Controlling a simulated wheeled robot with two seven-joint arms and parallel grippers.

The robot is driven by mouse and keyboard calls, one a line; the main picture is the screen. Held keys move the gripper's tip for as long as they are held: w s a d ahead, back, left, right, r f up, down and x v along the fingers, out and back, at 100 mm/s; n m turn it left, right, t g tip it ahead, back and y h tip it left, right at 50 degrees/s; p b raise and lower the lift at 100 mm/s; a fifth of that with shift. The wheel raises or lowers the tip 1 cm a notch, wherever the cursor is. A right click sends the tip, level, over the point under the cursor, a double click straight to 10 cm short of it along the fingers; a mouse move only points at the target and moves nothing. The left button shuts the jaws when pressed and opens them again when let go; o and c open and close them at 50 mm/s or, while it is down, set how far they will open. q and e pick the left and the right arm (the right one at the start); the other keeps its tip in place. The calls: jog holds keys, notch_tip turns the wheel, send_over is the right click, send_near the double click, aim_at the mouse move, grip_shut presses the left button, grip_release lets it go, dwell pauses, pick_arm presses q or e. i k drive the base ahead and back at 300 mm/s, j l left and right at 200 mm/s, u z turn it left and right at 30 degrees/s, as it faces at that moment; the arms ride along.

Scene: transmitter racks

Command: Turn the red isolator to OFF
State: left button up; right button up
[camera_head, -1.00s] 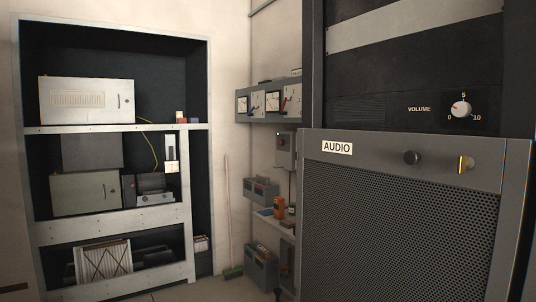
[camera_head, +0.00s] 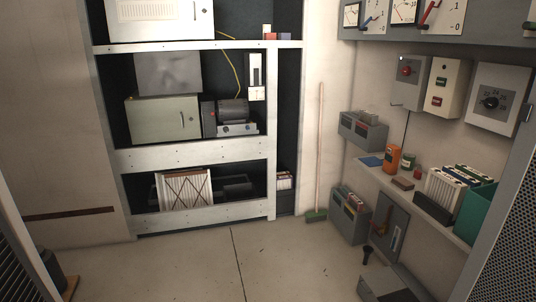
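A grey wall box with a red round knob (camera_head: 406,71) hangs on the right wall, upper right of the head view. It looks like a rotary switch; its markings are too small to read. Above it, a panel with meters carries a lever with a red handle (camera_head: 430,14) and one with a blue handle (camera_head: 374,18). I cannot tell for certain which red control is the isolator. Neither of my grippers is in view.
A cream button box (camera_head: 448,88) and a grey dial box (camera_head: 497,100) hang beside the knob box. A perforated cabinet (camera_head: 510,235) edges the right. Open floor (camera_head: 215,270) lies ahead.

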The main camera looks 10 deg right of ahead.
aim_at(406, 71)
jog(key=i+z, duration=0.15)
jog(key=i, duration=0.4)
jog(key=i+j+z, duration=0.1)
jog(key=i, duration=0.4)
jog(key=i+j+z, duration=0.15)
jog(key=i, duration=0.4)
jog(key=j, duration=0.1)
